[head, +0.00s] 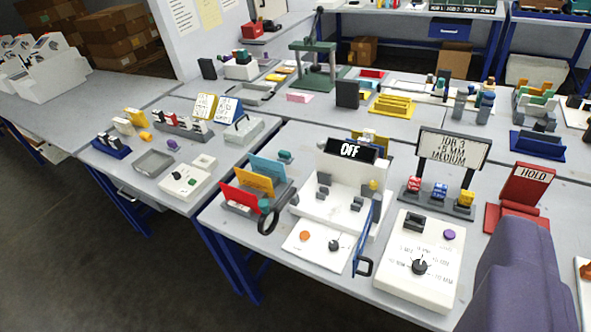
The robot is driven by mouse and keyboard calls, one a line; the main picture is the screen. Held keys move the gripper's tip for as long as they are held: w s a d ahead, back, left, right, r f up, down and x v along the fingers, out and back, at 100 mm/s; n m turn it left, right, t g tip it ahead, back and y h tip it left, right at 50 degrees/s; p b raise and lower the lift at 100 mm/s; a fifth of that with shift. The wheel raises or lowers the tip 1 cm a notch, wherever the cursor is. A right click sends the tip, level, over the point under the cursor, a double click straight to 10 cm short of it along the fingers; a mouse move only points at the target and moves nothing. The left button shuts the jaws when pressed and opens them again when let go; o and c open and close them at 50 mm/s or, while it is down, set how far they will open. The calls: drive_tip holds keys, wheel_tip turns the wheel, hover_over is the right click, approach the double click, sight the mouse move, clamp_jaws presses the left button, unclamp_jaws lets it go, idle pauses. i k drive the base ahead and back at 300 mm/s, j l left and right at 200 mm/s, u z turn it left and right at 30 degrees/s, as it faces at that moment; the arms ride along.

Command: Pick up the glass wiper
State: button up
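I cannot make out the glass wiper with certainty; the small items on the tables are too small to tell apart. The white plotter-like machine (318,205) with a black OFF sign (350,150) stands on the near table. A blue-framed panel (366,238) with a dark handle stands upright at its right side. A small teal item (285,155) lies behind the coloured folders, and its kind is unclear. My gripper's fingers are not in view. A large purple-grey body, probably part of my arm, fills the lower right and hides part of the near table.
The near table (240,217) also bears a white dial box (419,262), a JOB 3 sign (454,148), a red HOLD sign (526,183) and a rack with coloured folders (255,180). A dark ring (270,218) sticks out at its front edge. Open floor (110,260) lies at lower left.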

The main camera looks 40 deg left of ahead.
sight(286, 157)
drive_tip(key=i+j, duration=0.3)
drive_tip(key=i+j+z, duration=0.1)
drive_tip(key=i+j, duration=0.15)
drive_tip(key=j, duration=0.2)
drive_tip(key=i+j+z, duration=0.1)
drive_tip(key=i+j, duration=0.15)
drive_tip(key=j, duration=0.15)
drive_tip(key=i+j, duration=0.3)
drive_tip(key=i+j+z, duration=0.1)
drive_tip(key=i+j, duration=0.15)
drive_tip(key=j, duration=0.25)
drive_tip(key=i+j, duration=0.2)
drive_tip(key=j, duration=0.25)
drive_tip(key=z, duration=0.05)
